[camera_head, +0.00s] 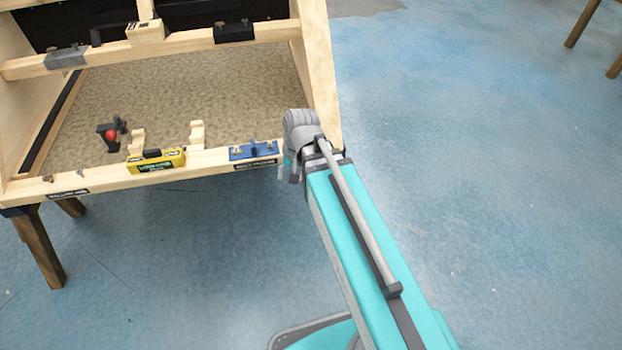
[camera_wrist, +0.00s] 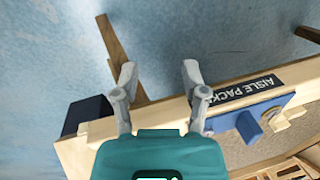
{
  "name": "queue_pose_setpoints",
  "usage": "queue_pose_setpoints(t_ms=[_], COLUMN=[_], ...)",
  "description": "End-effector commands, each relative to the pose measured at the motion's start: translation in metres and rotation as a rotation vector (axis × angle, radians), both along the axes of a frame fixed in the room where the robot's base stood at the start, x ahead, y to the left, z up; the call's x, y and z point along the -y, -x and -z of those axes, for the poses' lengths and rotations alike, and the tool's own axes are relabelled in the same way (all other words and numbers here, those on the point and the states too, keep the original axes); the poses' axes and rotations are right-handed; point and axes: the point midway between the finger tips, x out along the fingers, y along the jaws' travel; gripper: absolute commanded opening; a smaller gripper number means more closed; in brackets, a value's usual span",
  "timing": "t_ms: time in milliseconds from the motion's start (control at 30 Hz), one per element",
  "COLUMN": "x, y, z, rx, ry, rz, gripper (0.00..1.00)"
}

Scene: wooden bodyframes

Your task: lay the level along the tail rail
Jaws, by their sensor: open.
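The yellow level (camera_head: 157,161) lies lengthwise on the near wooden rail (camera_head: 105,182) of the bodyframe, left of the rail's middle. The level is not visible in the wrist view. My gripper (camera_head: 291,174) is by the right end of this rail, well to the right of the level. In the wrist view my gripper (camera_wrist: 160,75) has its two fingers apart with nothing between them. I cannot tell which rail is the tail rail.
A blue clamp-like block (camera_head: 253,150) sits on the rail between the level and my gripper. Two notched wooden blocks and a dark tool with a red knob (camera_head: 111,135) stand behind. A farther rail (camera_head: 190,42) carries grey and black blocks.

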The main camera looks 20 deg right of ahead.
Motion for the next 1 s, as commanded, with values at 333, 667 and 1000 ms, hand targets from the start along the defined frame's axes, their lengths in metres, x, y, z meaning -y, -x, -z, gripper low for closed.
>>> queue_pose_setpoints(t_ms=[333, 667, 1000], x=[0.050, 0.051, 0.050], y=[0.031, 0.031, 0.031], z=[0.003, 0.003, 0.003], rx=[-0.015, -0.015, -0.015], ry=[0.181, 0.184, 0.183], rz=[-0.227, -0.233, -0.232], gripper=[0.57, 0.57, 0.57])
